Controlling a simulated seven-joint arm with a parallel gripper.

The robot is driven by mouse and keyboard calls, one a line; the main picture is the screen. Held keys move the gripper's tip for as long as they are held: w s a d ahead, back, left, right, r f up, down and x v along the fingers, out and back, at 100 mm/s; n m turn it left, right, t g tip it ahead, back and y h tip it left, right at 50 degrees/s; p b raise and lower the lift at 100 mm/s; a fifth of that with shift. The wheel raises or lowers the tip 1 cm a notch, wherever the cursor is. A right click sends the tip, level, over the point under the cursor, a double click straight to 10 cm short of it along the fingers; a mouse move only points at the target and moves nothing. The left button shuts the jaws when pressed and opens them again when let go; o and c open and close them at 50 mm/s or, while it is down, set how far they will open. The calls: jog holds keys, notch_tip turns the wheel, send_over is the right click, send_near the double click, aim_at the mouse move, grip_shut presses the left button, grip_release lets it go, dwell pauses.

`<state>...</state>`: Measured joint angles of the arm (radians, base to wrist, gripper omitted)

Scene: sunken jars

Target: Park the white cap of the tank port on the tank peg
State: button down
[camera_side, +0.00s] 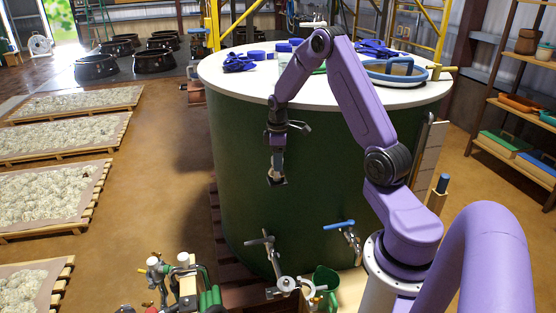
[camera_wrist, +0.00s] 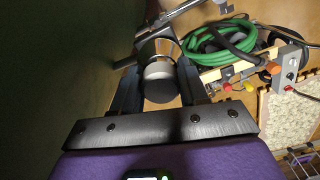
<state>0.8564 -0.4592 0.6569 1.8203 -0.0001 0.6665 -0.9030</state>
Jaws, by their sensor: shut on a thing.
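My gripper (camera_side: 276,181) hangs fingers-down in front of the green wall of the tank (camera_side: 235,150), above the pipe fittings. In the wrist view, its two fingers (camera_wrist: 160,92) are on either side of a short round piece (camera_wrist: 158,70), pale grey-white with a dark end. I take this held piece to be the white cap; its colour is partly in shadow. A grey fitting with a crossbar (camera_side: 262,241) is on the tank wall below my gripper. A blue-handled tap (camera_side: 340,225) is to its right. I cannot pick out the tank peg or the open port with certainty.
The white tank top (camera_side: 330,85) carries blue straps (camera_side: 240,62) and a blue-rimmed ring. A rig with green hose (camera_side: 208,298) stands at front left, also in the wrist view (camera_wrist: 215,40).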

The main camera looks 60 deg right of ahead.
jog(key=shift+f, duration=0.15)
jog(key=shift+f, duration=0.65)
jog(key=shift+f, duration=0.3)
grip_release()
jog(key=shift+d+r, duration=0.1)
jog(key=shift+r, duration=0.05)
jog(key=r, duration=1.1)
jog(key=shift+d+r, duration=0.2)
jog(key=shift+r, duration=0.05)
jog(key=shift+a, duration=0.1)
